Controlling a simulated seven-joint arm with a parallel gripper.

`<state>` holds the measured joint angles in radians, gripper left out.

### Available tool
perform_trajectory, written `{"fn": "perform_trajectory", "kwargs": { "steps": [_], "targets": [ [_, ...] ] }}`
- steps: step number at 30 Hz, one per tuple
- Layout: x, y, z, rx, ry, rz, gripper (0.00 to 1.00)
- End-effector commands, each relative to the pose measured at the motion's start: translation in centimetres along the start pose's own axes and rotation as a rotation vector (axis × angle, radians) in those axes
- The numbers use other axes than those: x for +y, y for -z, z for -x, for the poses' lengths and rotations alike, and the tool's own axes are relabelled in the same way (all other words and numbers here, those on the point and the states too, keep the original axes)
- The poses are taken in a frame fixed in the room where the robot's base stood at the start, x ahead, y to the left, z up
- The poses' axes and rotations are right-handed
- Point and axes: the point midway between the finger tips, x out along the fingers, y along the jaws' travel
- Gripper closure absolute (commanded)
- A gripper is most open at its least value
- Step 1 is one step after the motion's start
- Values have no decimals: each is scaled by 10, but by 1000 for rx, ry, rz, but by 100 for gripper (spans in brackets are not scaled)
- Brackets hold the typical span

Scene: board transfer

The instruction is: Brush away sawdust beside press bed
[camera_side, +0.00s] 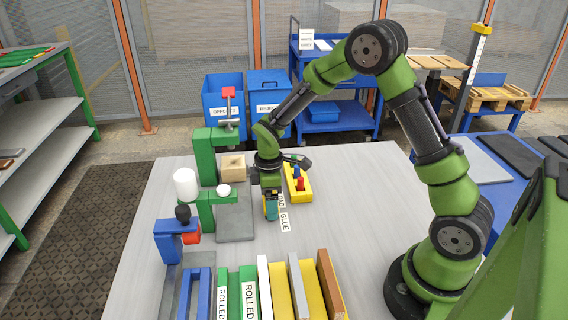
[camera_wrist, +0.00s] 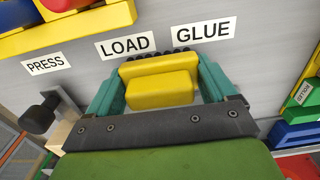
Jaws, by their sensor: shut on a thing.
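My gripper (camera_side: 270,208) points down over the table near the LOAD and GLUE labels. In the wrist view my gripper (camera_wrist: 163,76) has its teal fingers shut on a yellow brush (camera_wrist: 160,88) with dark bristles along its far edge. In the side view the brush is mostly hidden by the fingers. A green press frame (camera_side: 204,157) with a red-topped handle stands left of my gripper. A grey plate (camera_side: 235,228) lies on the table between the frame and my gripper. I cannot make out any sawdust in either view.
A yellow tray (camera_side: 303,193) with red and blue pieces lies just right of my gripper. Boards in coloured racks (camera_side: 303,285) line the front. The table's right part (camera_side: 355,190) is clear.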

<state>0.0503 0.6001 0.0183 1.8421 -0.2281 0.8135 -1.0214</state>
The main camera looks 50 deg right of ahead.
Motion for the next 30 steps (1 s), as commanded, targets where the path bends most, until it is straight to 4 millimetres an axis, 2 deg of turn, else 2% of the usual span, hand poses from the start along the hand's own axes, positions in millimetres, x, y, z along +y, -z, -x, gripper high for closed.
{"fn": "perform_trajectory", "kwargs": {
  "steps": [11,13,15,30],
  "targets": [
    [35,-1,-1,-1,0,-3,40],
    [34,-1,2,-2,1,-1,40],
    [35,0,23,3,-4,-1,40],
    [34,0,65,2,-3,0,40]
  ]
}}
